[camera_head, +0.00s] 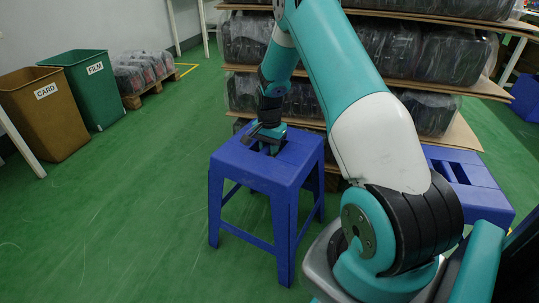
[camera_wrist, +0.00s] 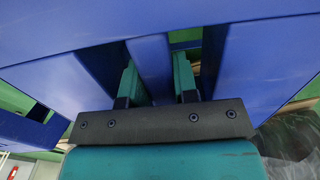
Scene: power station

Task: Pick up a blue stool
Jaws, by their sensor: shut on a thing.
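A blue stool (camera_head: 268,172) stands upright on the green floor in the middle of the head view. My gripper (camera_head: 268,143) is at the top of its seat, near the back edge. In the wrist view the gripper's two teal fingers (camera_wrist: 157,85) reach into the slots of the blue seat (camera_wrist: 270,60) and are shut on the blue bar (camera_wrist: 152,66) between them. A second blue stool (camera_head: 470,180) shows at the right, partly hidden behind my arm.
Wrapped black goods on stacked cardboard layers (camera_head: 440,55) stand close behind the stool. A brown CARD bin (camera_head: 45,115) and a green FILM bin (camera_head: 88,88) stand at the far left, with a low pallet (camera_head: 150,92) beside them. The floor left of the stool is clear.

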